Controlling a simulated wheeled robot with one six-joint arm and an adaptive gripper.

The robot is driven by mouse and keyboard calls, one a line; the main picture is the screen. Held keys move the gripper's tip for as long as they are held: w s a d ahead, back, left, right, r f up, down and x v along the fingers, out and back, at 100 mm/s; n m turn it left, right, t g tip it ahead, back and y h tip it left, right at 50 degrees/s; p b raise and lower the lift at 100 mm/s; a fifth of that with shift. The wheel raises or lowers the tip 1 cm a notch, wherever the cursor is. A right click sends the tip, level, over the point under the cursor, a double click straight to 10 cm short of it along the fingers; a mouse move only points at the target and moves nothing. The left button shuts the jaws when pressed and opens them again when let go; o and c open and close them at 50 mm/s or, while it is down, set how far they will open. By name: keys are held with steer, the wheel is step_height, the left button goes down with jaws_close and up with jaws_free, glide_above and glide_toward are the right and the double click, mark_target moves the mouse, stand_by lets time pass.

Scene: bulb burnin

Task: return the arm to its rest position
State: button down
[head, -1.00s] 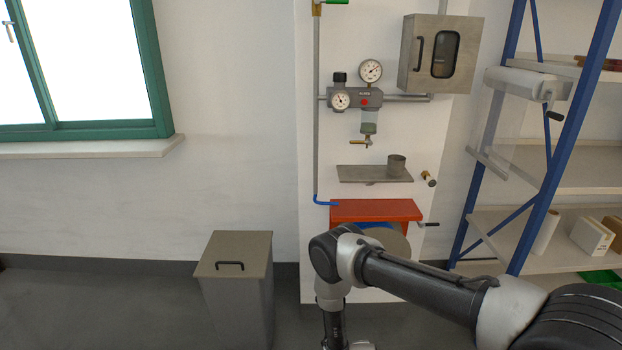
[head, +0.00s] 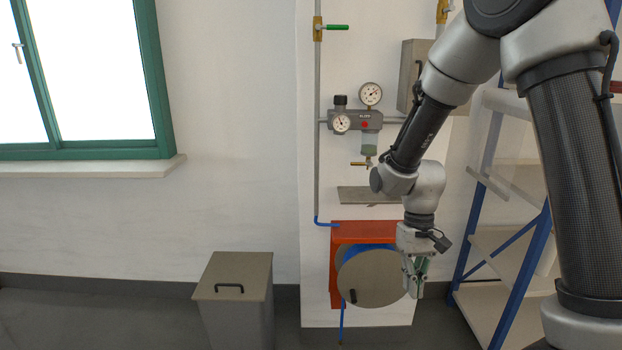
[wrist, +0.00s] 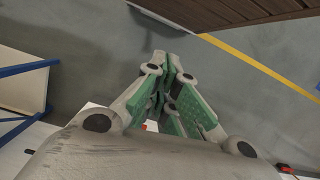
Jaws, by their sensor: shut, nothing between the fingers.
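My gripper (head: 416,280) hangs pointing down in the head view, at the right edge of the round grey disc on the red hose reel, as seen in the picture. How far it is from the disc I cannot tell. In the wrist view my gripper (wrist: 165,80) shows its green-padded fingers closed together with nothing between them, over bare grey floor. My arm is folded, with its upper links raised at the right of the head view.
The red reel housing (head: 365,232) and its disc (head: 368,277) are on the wall. A grey bin (head: 235,300) stands at left. A blue-framed shelf (head: 515,275) is at right. The wrist view shows a yellow floor line (wrist: 255,62) and a brown slatted surface (wrist: 215,12).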

steer(key=s+d+r+t, duration=0.2)
steer(key=s+d+r, duration=0.2)
steer(key=r, duration=0.3)
steer(key=s+d+r+m+t, duration=0.1)
steer(key=s+d+r+t, duration=0.2)
steer(key=s+d+r, duration=0.2)
steer(key=s+d+r+t, duration=0.2)
steer(key=s+d+r, duration=0.2)
steer(key=r, duration=0.7)
steer(key=shift+s+d+r, duration=0.15)
steer(key=shift+s+d, duration=0.05)
steer(key=shift+s, duration=0.2)
